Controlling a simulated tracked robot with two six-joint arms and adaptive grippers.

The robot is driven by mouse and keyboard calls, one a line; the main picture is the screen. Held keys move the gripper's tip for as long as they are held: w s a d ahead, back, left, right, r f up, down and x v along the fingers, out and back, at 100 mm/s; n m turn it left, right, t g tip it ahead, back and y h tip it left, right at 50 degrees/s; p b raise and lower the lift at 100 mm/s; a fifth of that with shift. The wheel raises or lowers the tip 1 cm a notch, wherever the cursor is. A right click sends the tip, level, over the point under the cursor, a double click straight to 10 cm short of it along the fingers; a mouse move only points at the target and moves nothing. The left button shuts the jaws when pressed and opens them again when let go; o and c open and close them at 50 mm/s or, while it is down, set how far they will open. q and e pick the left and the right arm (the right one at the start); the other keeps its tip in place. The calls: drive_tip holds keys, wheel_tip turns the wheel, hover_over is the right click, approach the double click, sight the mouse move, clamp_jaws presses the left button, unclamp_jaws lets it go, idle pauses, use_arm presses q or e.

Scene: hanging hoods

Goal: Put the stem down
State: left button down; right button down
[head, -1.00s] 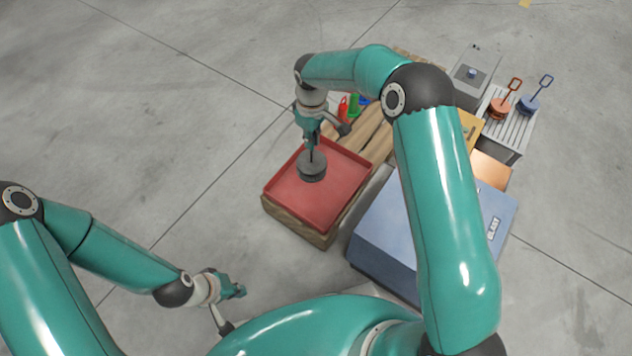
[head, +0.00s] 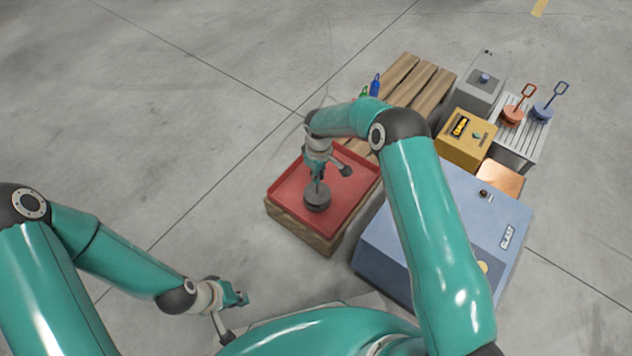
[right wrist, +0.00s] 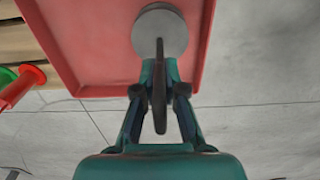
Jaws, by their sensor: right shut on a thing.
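The stem is a dark grey round piece (head: 317,198) with a thin upright shank. In the head view it is at the red tray (head: 352,165), over the tray's front part. In the right wrist view the stem's round end (right wrist: 160,30) shows against the red tray floor (right wrist: 95,45). My right gripper (head: 318,175) is above it, shut on the shank; whether the round end touches the tray floor I cannot tell. My left gripper (head: 238,297) is at the lower left, away from the tray, and its jaw gap is too small to judge.
The red tray sits on a wooden block (head: 297,228). A blue box (head: 440,215) stands to its right, with a yellow box (head: 465,150) behind. A slatted rack holds an orange (head: 513,115) and a blue stem-like piece (head: 543,112). Floor at the left is clear.

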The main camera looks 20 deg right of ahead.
sight(318, 192)
wheel_tip(318, 192, down, 3)
drive_tip(key=shift+f+b, duration=0.1)
drive_tip(key=shift+b, duration=0.25)
drive_tip(key=c, duration=1.2)
unclamp_jaws()
drive_tip(key=shift+c, duration=0.2)
